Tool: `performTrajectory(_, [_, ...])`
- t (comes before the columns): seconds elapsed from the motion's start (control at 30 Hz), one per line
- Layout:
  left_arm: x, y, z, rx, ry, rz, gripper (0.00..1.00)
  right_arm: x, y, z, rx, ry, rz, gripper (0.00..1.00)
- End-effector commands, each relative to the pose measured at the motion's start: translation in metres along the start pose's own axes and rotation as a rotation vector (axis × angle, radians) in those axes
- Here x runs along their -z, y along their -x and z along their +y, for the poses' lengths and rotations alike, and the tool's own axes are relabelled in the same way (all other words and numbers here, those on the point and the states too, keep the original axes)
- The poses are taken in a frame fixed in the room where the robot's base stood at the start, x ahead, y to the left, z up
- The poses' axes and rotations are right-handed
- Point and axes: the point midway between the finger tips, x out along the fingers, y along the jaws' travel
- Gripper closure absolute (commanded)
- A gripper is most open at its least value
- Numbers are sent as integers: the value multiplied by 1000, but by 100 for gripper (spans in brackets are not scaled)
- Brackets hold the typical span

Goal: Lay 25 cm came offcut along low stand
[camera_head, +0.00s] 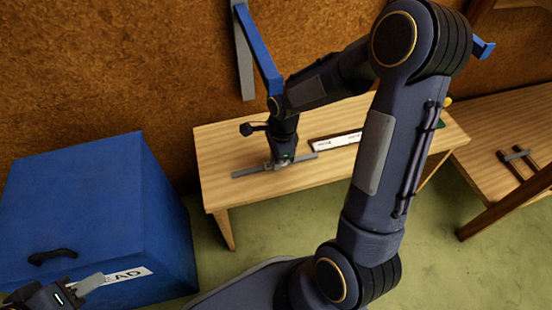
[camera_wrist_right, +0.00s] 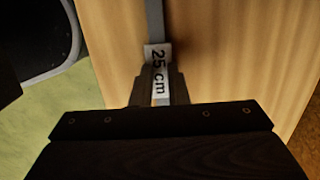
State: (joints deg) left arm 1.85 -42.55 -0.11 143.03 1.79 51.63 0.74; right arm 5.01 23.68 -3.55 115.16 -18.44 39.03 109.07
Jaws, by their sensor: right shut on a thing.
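The low stand (camera_head: 215,150) is a pale wooden bench in the middle of the head view. The came offcut (camera_head: 247,172) is a thin grey strip running lengthwise at the stand's left part, on or just above its top; I cannot tell whether it touches. My right gripper (camera_head: 279,164) points down and is shut on the offcut near its middle. In the right wrist view, the offcut (camera_wrist_right: 155,20) carries a white "25 cm" label (camera_wrist_right: 160,75) between the fingers. My left gripper (camera_head: 88,284) is at the lower left corner, partly cut off; its jaws are unclear.
A blue box (camera_head: 85,200) with a dark handle and a partly hidden label stands left of the stand. A white lettered strip (camera_head: 335,140) lies on the stand. A wooden table (camera_head: 510,120) is at right. A blue bracket (camera_head: 258,48) is on the brown wall.

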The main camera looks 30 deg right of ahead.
Motion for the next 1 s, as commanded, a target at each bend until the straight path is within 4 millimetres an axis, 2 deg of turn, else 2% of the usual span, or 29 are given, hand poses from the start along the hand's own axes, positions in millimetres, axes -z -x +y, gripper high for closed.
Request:
performTrajectory(0.07, [-1, -2, -1, 0, 0, 0, 64, 0, -3, 0, 0, 0, 0, 100])
performTrajectory(0.1, [-1, -2, -1, 0, 0, 0, 64, 0, -4, 0, 0, 0, 0, 85])
performTrajectory(0.27, [-1, -2, -1, 0, 0, 0, 64, 0, -2, 0, 0, 0, 0, 64])
performTrajectory(0.53, [0, -1, 0, 0, 0, 0, 64, 0, -2, 0, 0, 0, 0, 64])
performTrajectory(0.67, [2, 4, 2, 0, 0, 0, 64, 0, 9, 0, 2, 0, 0, 64])
performTrajectory(1.0, [16, 31, 14, 0, 0, 0, 64, -1, 81, -1, 4, -1, 0, 64])
